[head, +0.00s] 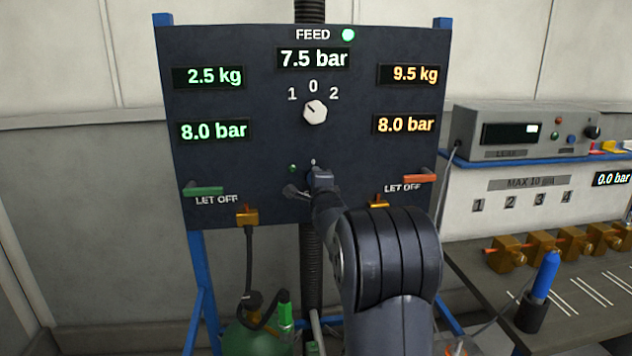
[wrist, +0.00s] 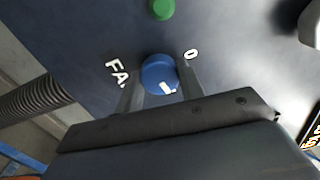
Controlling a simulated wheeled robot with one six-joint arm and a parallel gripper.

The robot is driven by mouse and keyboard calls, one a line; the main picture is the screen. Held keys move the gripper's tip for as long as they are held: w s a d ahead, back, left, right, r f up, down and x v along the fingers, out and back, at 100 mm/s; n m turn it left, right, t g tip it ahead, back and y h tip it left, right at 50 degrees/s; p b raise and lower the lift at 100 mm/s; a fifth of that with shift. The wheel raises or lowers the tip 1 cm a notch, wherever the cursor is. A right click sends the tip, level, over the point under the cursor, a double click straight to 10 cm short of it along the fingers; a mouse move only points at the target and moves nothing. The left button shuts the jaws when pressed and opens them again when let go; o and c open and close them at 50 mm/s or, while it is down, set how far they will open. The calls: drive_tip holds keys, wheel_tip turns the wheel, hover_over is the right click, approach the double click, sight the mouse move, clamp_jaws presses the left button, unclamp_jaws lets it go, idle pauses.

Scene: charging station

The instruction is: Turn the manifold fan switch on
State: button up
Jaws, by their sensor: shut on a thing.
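The fan switch is a round blue knob (wrist: 157,73) with a white mark, on a dark panel in the wrist view. A "0" and the letters "FA" are printed beside it; any further lettering is hidden. The white mark is on the lower right part of the knob, and I cannot tell its exact setting. My gripper (wrist: 160,82) is shut on the knob, one finger on each side. In the head view my gripper (head: 314,185) is at the lower middle of the panel (head: 250,100) and hides the knob.
A green round lamp or button (wrist: 161,9) is close to the knob. Above is a white feed selector (head: 315,112). A green lever (head: 204,191) and a red lever (head: 419,179) flank my gripper. A bench with a grey instrument (head: 525,130) stands at right.

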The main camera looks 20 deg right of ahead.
drive_tip(key=shift+m, duration=1.1)
drive_tip(key=o, duration=1)
drive_tip(key=b+v, duration=0.1)
drive_tip(key=v, duration=0.9)
drive_tip(key=shift+s+b, duration=0.4)
drive_tip(key=shift+w, duration=0.15)
drive_tip(key=p+x, duration=0.2)
drive_tip(key=x, duration=0.8)
drive_tip(key=shift+w, duration=0.3)
